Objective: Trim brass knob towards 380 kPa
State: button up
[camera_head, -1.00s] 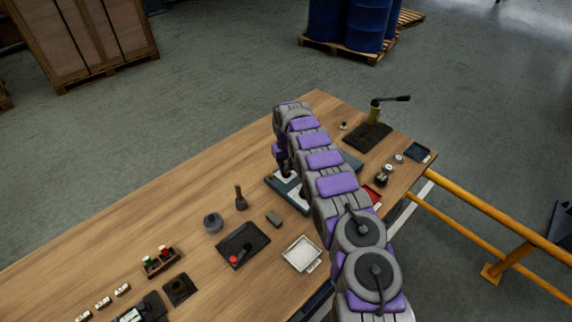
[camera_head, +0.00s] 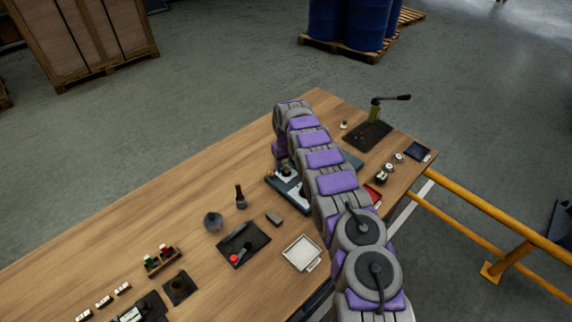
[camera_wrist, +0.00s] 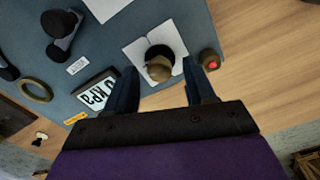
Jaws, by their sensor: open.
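The brass knob (camera_wrist: 159,70) stands on a dark round base on a white plate (camera_wrist: 134,50) in the wrist view. My gripper (camera_wrist: 160,66) is open, with one dark finger on each side of the knob and visible gaps between. A display (camera_wrist: 95,94) beside the left finger shows "0 kPa"; the finger may hide more digits, so I cannot read the full value. In the head view, the blue-grey panel (camera_head: 279,184) lies partly behind my arm, which hides most of my gripper there.
A red button (camera_wrist: 212,64) sits just right of the right finger. Dark knobs (camera_wrist: 60,35) and a brass ring (camera_wrist: 35,90) are at the left. A white tray (camera_head: 302,253) and black mat (camera_head: 243,243) lie nearer on the wooden bench. A yellow rail (camera_head: 470,231) stands at right.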

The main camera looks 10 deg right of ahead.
aim_at(286, 166)
notch_tip(286, 166, up, 17)
jog(key=p, duration=0.2)
jog(key=shift+w, duration=0.15)
jog(key=shift+r, duration=0.15)
dwell(0.5)
jog(key=s+r+m+b, duration=0.1)
jog(key=s+r, duration=0.4)
jog(key=s, duration=0.3)
jog(key=s+d+r+g+b, duration=0.1)
jog(key=s+r, duration=0.4)
jog(key=s, duration=0.3)
jog(key=s+r+m+b, duration=0.1)
jog(key=s+r, duration=0.4)
jog(key=s, duration=0.3)
jog(key=s+f, duration=0.2)
jog(key=s, duration=0.9)
jog(key=s+f+b, duration=0.1)
jog(key=s+f, duration=0.2)
jog(key=s, duration=0.8)
jog(key=s+a+f+b, duration=0.1)
jog(key=s+f, duration=0.2)
jog(key=s, duration=0.9)
jog(key=shift+m+g, duration=0.4)
